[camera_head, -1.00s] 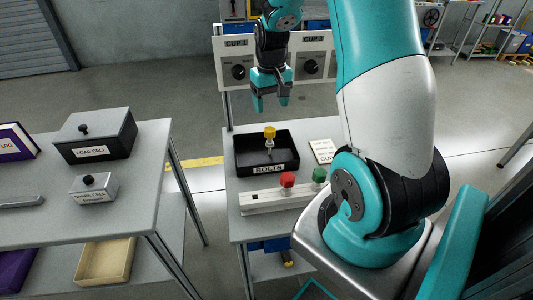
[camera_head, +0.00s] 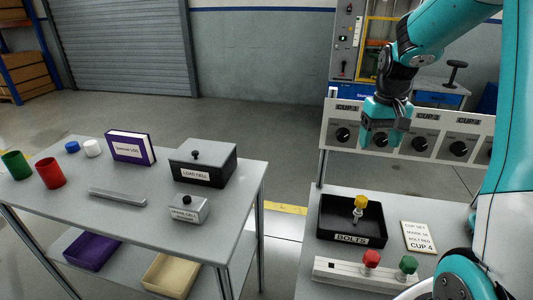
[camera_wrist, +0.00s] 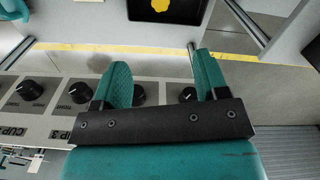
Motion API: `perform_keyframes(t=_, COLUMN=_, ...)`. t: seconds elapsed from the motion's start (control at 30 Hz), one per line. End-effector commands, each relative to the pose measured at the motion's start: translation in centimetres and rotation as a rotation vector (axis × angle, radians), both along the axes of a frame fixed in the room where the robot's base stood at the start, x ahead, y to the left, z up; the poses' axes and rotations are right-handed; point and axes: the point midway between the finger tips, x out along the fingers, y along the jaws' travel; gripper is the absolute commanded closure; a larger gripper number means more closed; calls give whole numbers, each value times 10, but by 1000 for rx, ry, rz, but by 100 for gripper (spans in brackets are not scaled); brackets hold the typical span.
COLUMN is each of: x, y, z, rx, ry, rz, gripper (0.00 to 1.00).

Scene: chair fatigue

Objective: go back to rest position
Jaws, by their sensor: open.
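My gripper (camera_head: 381,140) is open and empty in the head view, raised in front of the cup panel (camera_head: 408,132) and above the far side of the right table. In the wrist view my gripper (camera_wrist: 160,82) shows its two teal fingers spread apart with nothing between them. A yellow-headed bolt (camera_head: 360,203) stands in the black BOLTS tray (camera_head: 340,240), below and apart from my gripper. The yellow head also shows at the top of the wrist view (camera_wrist: 162,7).
A white rack (camera_head: 335,270) holds a red knob (camera_head: 371,259) and a green knob (camera_head: 408,265). A cup card (camera_head: 419,237) lies beside the tray. The left table (camera_head: 110,221) carries a load cell box (camera_head: 203,163), a purple log (camera_head: 131,147) and cups. A floor gap separates the tables.

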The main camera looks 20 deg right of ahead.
Motion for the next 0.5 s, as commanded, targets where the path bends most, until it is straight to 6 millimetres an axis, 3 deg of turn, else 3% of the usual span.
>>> perform_keyframes(t=0.13, x=0, y=5, z=2, rx=2, ry=-3, rz=13, gripper=33)
perform_keyframes(t=0.23, x=1, y=33, z=14, rx=14, ry=-23, rz=80, gripper=33)
perform_keyframes(t=0.37, x=-9, y=110, z=41, rx=60, ry=-72, rz=272, gripper=33)
perform_keyframes(t=0.5, x=-50, y=208, z=70, rx=142, ry=-128, rz=536, gripper=33)
